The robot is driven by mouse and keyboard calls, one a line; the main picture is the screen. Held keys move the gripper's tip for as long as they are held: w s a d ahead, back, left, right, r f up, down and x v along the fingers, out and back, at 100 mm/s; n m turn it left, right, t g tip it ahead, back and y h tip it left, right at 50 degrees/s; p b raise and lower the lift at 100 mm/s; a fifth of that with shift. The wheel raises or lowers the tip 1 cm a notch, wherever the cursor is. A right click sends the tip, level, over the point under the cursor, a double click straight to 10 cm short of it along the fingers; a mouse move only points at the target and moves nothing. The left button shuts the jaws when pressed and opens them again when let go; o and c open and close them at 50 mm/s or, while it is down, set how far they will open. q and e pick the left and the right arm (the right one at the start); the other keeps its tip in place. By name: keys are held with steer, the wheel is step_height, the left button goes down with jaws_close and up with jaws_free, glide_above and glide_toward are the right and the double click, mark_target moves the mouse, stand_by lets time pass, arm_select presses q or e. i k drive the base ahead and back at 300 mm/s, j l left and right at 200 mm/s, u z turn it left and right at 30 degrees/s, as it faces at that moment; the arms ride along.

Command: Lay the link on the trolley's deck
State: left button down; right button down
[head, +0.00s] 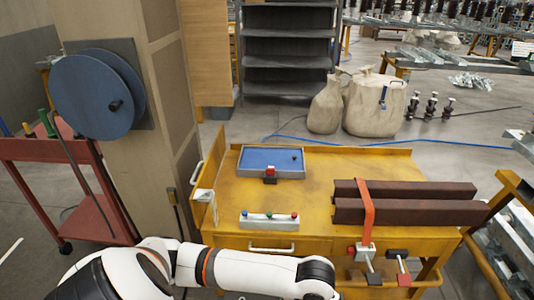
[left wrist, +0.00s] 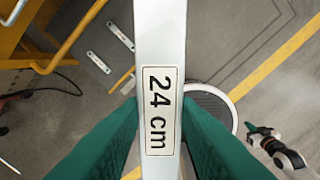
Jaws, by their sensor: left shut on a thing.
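The link (left wrist: 158,50) is a pale, straight flat bar marked "24 cm" in the left wrist view. My left gripper (left wrist: 158,128) is shut on it, with one green finger on each side. The bar's far end runs out of the top of that view. The head view shows my white left arm at the bottom, but not its gripper or the link. The yellow trolley (head: 320,212) stands in front of me, its flat deck partly bare. What looks like my right gripper (left wrist: 250,132) is small at the right of the wrist view; its opening is unclear.
On the yellow deck are a blue tray (head: 257,164), a white block with coloured knobs (head: 269,220) and two brown beams (head: 425,212) under an orange strap (head: 367,215). A red cart (head: 90,205) and a pillar (head: 140,130) stand left. Two pale bars (left wrist: 97,62) lie below.

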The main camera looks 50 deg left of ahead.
mark_target(259, 199)
steer(key=j+z, duration=0.15)
steer(key=j, duration=0.25)
steer(key=k+j+z, duration=0.1)
steer(key=j, duration=0.3)
steer(key=k+j+z, duration=0.15)
steer(key=j, duration=0.25)
steer(key=k+j+z, duration=0.1)
steer(key=j, duration=0.25)
steer(key=k+j+z, duration=0.15)
steer(key=j, duration=0.25)
steer(key=k+j+z, duration=0.1)
steer(key=j, duration=0.25)
steer(key=k+j+z, duration=0.15)
steer(key=k+j, duration=0.1)
steer(key=j, duration=0.1)
